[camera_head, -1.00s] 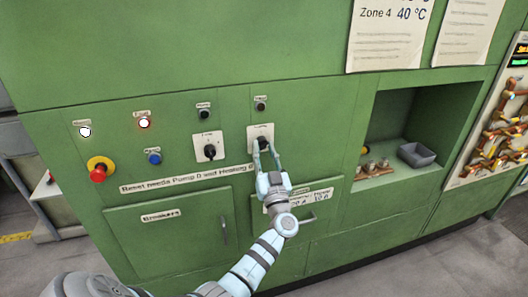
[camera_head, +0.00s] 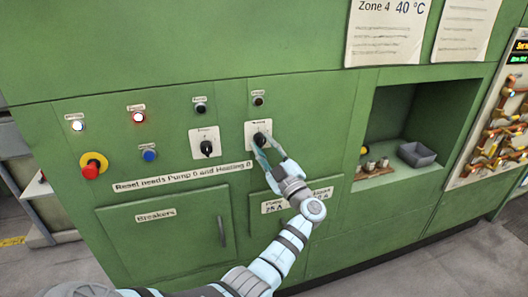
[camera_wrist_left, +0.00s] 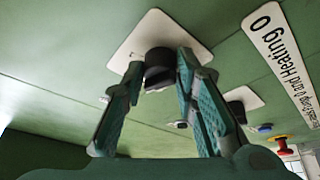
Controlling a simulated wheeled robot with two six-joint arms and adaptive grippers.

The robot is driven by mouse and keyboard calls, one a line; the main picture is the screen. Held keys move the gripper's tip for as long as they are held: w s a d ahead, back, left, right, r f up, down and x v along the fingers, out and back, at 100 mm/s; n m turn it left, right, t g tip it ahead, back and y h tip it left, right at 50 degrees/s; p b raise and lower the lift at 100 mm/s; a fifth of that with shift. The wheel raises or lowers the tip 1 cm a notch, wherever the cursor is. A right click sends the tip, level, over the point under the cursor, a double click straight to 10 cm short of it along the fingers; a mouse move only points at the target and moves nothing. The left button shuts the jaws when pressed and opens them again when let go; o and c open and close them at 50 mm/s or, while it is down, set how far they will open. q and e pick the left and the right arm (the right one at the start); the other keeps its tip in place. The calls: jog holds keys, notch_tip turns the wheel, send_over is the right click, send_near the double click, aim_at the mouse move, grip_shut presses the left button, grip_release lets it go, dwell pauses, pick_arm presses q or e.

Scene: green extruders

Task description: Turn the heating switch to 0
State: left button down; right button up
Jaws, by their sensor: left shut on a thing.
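The heating switch (camera_head: 261,138) is a black knob on a white plate, on the green panel. My left gripper (camera_head: 262,147) comes up to it from below right and is shut on the knob. In the left wrist view the knob (camera_wrist_left: 158,66) sits between the two fingertips (camera_wrist_left: 160,70), in front of its white plate (camera_wrist_left: 150,35). The fingers partly cover the knob, and I cannot read the position it points to. My right gripper is not in view.
The pump switch (camera_head: 206,148) is a similar black knob just left. A red emergency button (camera_head: 90,170), a blue button (camera_head: 149,155) and lit lamps are further left. A label strip (camera_head: 180,182) runs below. A recess with a grey bin (camera_head: 416,154) is at right.

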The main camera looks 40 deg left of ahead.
pick_arm(q)
jog(key=shift+w+n+g+b, duration=0.1)
jog(key=shift+n+g+b, duration=0.7)
jog(key=shift+n, duration=1.2)
jog(key=shift+d+g, duration=0.1)
jog(key=shift+g, duration=0.2)
jog(key=c, duration=1.3)
grip_release()
jog(key=v, duration=1.2)
jog(key=shift+r, duration=0.15)
